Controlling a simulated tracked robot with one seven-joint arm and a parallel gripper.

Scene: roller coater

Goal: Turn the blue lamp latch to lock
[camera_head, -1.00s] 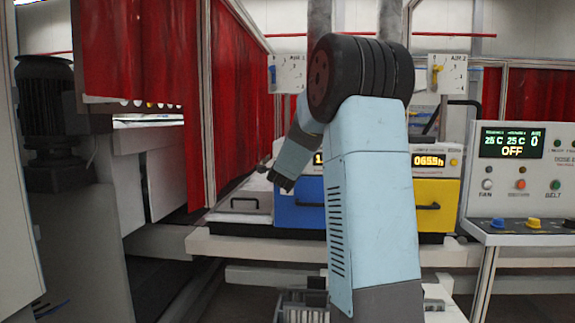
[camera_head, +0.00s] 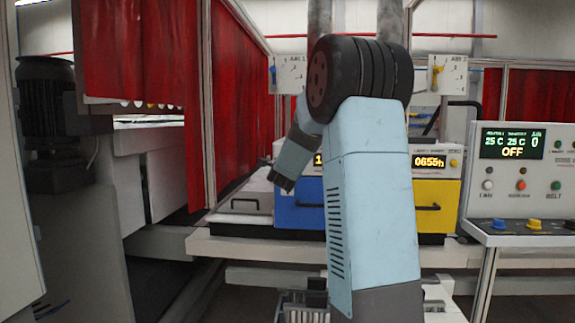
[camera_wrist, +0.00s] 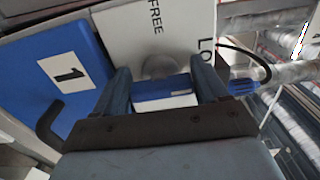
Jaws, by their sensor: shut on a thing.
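In the wrist view, the blue lamp latch (camera_wrist: 160,90) sits between the two fingers of my gripper (camera_wrist: 163,84). The fingers are shut on it. A round grey pivot lies just above it, against a white panel (camera_wrist: 180,25) lettered "FREE" and "LO", the latter cut off by a finger. The blue lamp drawer (camera_wrist: 65,78) is to the left, with a "1" label and a dark handle. In the head view, my gripper (camera_head: 281,183) is at the left front of the blue drawer (camera_head: 300,211); the latch cannot be made out there.
In the head view, a yellow drawer (camera_head: 438,198) is to the right of my arm. A control panel (camera_head: 512,170) reading "OFF" stands farther right. Red curtains (camera_head: 140,90) hang at the left. A dark cable (camera_wrist: 250,58) curves right of the fingers in the wrist view.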

